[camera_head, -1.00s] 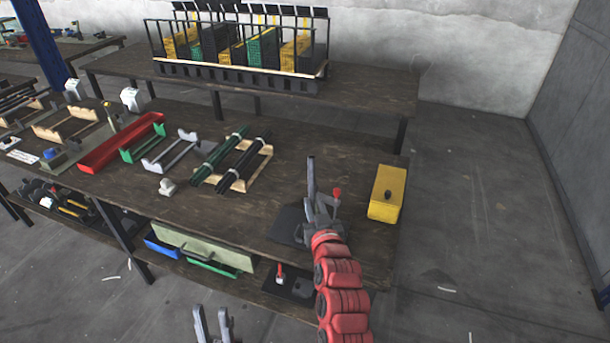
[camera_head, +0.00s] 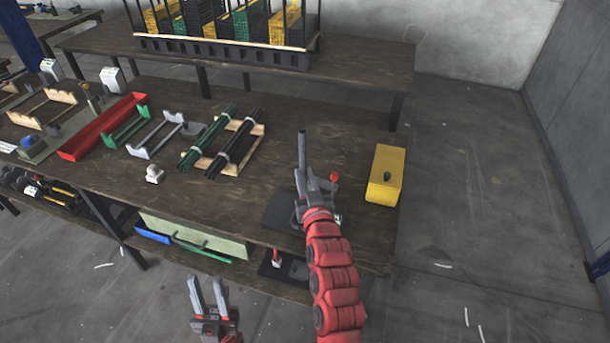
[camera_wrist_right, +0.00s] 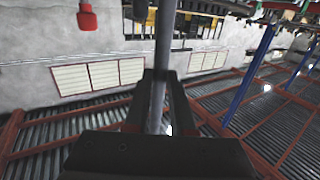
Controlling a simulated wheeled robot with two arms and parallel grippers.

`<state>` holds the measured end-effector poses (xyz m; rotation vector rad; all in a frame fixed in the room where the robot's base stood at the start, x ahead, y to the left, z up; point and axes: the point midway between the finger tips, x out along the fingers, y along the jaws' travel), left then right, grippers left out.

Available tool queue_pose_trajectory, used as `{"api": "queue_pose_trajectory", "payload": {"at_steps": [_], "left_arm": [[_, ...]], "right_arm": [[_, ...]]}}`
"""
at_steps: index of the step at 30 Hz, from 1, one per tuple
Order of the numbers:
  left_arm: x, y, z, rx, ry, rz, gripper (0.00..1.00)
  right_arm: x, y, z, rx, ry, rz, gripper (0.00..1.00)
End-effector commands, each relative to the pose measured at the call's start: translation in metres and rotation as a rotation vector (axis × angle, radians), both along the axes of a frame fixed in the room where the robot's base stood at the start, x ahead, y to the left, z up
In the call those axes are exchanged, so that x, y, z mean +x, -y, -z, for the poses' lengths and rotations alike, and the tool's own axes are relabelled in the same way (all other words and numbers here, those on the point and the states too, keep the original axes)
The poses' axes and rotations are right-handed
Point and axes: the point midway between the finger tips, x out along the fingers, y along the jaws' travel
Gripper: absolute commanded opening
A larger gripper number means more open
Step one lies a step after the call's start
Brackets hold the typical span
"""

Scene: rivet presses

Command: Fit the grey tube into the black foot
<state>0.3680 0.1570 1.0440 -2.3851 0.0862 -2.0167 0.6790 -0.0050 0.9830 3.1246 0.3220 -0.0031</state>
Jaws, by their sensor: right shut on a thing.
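The grey tube (camera_head: 302,152) stands about upright at my right gripper (camera_head: 312,203), which is shut on it. In the right wrist view the tube (camera_wrist_right: 162,45) runs up between the two fingers. The black foot (camera_head: 277,211) looks like the flat dark plate on the table beside and under that gripper, partly hidden by my arm. A grey part with a red knob (camera_head: 334,177) is right behind the gripper; the knob also shows in the wrist view (camera_wrist_right: 87,18). I cannot tell whether the tube's lower end touches the foot. My left gripper (camera_head: 207,286) is open and empty, in front of the table.
A yellow box (camera_head: 386,174) stands to the right. Racks with green and black rods (camera_head: 220,145), a small white part (camera_head: 154,173) and a red tray (camera_head: 102,127) lie to the left. The tabletop behind the tube is mostly clear.

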Motion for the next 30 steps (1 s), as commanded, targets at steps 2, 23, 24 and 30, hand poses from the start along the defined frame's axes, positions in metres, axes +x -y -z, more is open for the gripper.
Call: {"api": "queue_pose_trajectory", "payload": {"at_steps": [2, 23, 24, 30], "left_arm": [[0.0, 0.0, 0.007, 0.0, 0.0, 0.0, 0.35], [0.0, 0.0, 0.027, 0.0, 0.0, 0.0, 0.35], [0.0, 0.0, 0.027, 0.0, 0.0, 0.0, 0.35], [0.0, 0.0, 0.027, 0.0, 0.0, 0.0, 0.35]], "right_arm": [[0.0, 0.0, 0.01, 0.0, 0.0, 0.001, 0.0], [0.0, 0.0, 0.048, 0.001, -0.001, 0.0, 0.0], [0.0, 0.0, 0.048, 0.001, -0.001, 0.0, 0.0], [0.0, 0.0, 0.048, 0.001, -0.001, 0.0, 0.0]]}}
